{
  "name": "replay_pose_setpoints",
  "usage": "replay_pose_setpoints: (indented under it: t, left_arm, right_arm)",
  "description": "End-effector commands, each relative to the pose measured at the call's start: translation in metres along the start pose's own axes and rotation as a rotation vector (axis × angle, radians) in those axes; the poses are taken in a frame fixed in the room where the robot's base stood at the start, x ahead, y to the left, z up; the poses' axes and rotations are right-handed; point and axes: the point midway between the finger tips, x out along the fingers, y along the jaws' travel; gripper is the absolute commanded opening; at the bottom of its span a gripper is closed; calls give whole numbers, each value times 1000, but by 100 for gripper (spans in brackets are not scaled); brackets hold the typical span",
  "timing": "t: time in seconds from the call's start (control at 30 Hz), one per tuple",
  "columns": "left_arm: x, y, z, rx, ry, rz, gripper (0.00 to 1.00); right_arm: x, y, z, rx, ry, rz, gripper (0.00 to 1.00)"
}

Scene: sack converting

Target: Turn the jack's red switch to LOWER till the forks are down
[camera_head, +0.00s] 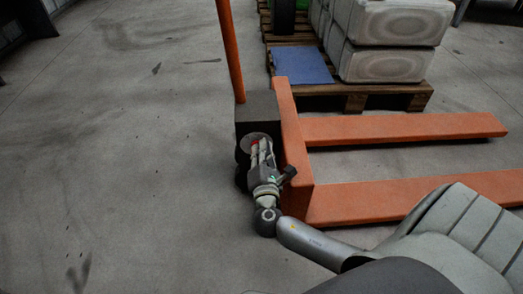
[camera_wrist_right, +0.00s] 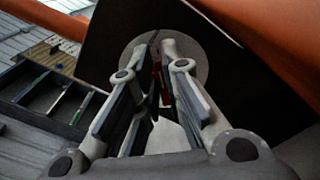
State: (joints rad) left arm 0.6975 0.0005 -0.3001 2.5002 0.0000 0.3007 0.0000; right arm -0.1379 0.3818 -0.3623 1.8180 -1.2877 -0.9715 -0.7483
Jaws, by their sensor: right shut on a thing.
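The orange pallet jack stands in the middle of the head view, with its forks (camera_head: 400,128) reaching right, low over the floor. Its dark box (camera_head: 258,104) sits at the foot of the upright orange handle (camera_head: 230,50). The red switch (camera_head: 254,142) is on a round grey plate on the box, mostly hidden by my gripper. In the right wrist view a sliver of the red switch (camera_wrist_right: 157,82) shows between the fingers. My right gripper (camera_head: 256,146) is shut on the switch. My left gripper is not in view.
A wooden pallet (camera_head: 385,90) behind the forks holds pale sack-like blocks (camera_head: 385,62) and a blue sheet (camera_head: 301,66). The grey floor (camera_head: 120,160) to the left is clear. My right arm crosses the near fork at the lower right.

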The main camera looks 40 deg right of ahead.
Motion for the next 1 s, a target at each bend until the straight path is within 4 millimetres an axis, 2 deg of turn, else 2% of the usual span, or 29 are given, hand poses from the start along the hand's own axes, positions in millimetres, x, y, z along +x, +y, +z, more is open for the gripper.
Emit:
replay_pose_setpoints:
  t: [0.43, 0.47, 0.6, 1.0]
  left_arm:
    - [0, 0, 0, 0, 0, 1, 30]
    - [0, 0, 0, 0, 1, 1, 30]
    - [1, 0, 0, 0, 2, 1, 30]
    - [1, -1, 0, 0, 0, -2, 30]
  right_arm:
    - [1, -1, 2, 12, -4, -2, 0]
    - [1, -1, 2, 12, -4, -2, 11]
    - [1, -1, 1, 11, -3, -2, 29]
    - [0, 3, 4, 12, -2, -1, 30]
